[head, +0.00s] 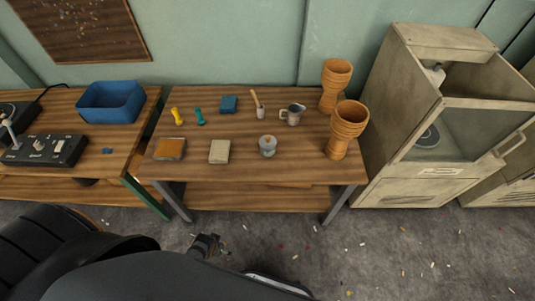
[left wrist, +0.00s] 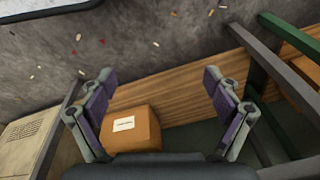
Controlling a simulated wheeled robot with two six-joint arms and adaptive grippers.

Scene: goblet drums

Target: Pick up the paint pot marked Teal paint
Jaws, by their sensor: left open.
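No label reading Teal paint is legible in either view. A small pale jar (head: 267,146) stands upright near the front of the middle table (head: 205,172). A small pale pot (head: 261,113) with a brush-like stick in it stands farther back, beside a grey mug-like jug (head: 292,114). I cannot tell which is the Teal paint pot. My left gripper (head: 207,243) is low in front of the table, apart from these things. In the left wrist view my left gripper (left wrist: 160,92) is open, with nothing between its fingers. My right gripper is not in view.
Goblet drums (head: 347,128) stand at the table's right end. Yellow and teal small items, a blue block (head: 229,104) and two flat squares share the tabletop. A labelled orange box (left wrist: 131,130) shows in the left wrist view. A beige cabinet (head: 425,185) stands right.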

